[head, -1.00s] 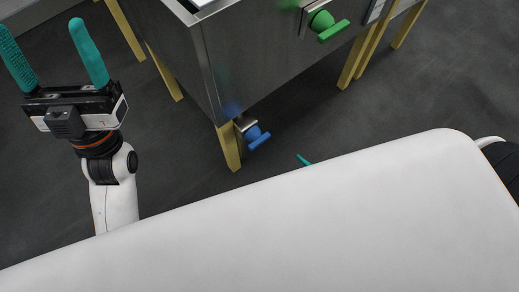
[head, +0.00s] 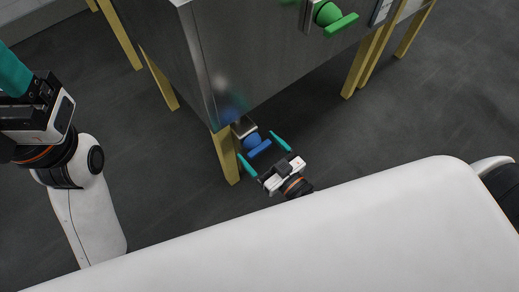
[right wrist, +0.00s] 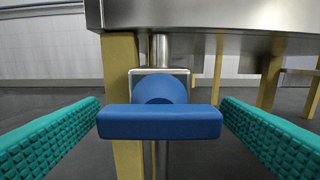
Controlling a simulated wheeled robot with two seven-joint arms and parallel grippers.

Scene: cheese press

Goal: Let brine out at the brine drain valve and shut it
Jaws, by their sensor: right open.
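The blue valve (head: 259,147) sits low by the near corner of the steel vat, beside a yellow leg. In the right wrist view its blue bar handle (right wrist: 160,122) lies level across the middle, in front of a round blue hub (right wrist: 160,90). My right gripper (head: 265,147) is open, one teal finger on each side of the handle, with a gap at both ends. No contact shows. My left gripper (head: 12,75) is at the left edge, partly cut off, away from the vat. Its fingers are not both visible. No brine flow is visible.
The steel vat (head: 240,60) stands above on yellow legs (head: 226,155). A green valve (head: 335,20) is higher on its front face. Dark floor (head: 150,180) is clear to the left. A large white body part of mine fills the bottom.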

